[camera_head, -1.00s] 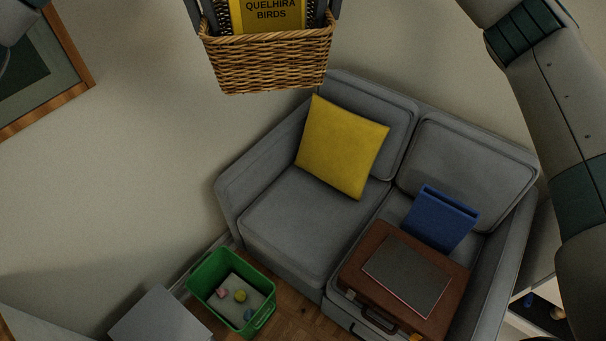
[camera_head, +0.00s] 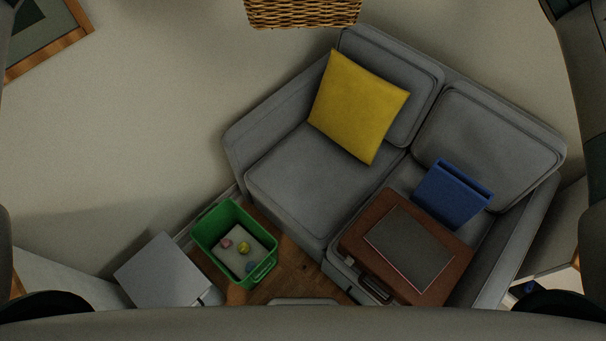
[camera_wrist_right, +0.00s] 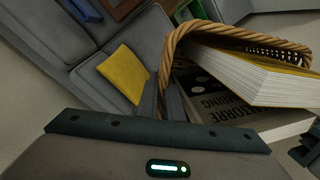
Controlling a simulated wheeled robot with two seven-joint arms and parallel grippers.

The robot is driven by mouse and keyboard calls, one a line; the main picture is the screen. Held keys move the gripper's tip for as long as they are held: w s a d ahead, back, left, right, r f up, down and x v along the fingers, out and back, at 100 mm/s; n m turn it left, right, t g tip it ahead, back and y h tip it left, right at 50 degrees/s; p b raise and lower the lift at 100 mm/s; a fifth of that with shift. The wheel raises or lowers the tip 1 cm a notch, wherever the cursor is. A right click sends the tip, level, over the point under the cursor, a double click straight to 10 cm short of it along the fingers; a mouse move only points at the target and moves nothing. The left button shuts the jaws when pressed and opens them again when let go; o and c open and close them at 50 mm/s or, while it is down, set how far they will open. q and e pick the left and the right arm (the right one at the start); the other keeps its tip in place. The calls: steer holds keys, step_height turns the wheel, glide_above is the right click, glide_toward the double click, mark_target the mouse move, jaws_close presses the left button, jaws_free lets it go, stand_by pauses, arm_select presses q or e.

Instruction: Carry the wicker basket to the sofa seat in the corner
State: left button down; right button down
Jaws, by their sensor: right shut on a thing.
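The wicker basket (camera_head: 303,12) shows only its lower front at the top edge of the head view, held up in the air beyond the sofa's back. In the right wrist view its braided rim (camera_wrist_right: 166,62) curves around several thick books (camera_wrist_right: 255,85). My right gripper (camera_wrist_right: 174,101) is shut on the basket's rim, its fingers partly hidden by the wrist body. I cannot make out my left gripper; a dark part at the wrist view's right edge is unclear. The grey sofa (camera_head: 290,190) has a bare left seat, with a yellow cushion (camera_head: 358,106) leaning in its back corner.
The sofa's right seat holds a brown case (camera_head: 362,225) with a dark flat item on top and a blue binder-like object (camera_head: 452,195) behind it. A green bin (camera_head: 208,238) with small toys stands left of the sofa, next to a grey box (camera_head: 165,272).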

arm_select(q)
steer(key=shift+a, duration=0.25)
arm_select(e)
steer(key=shift+d, duration=0.25)
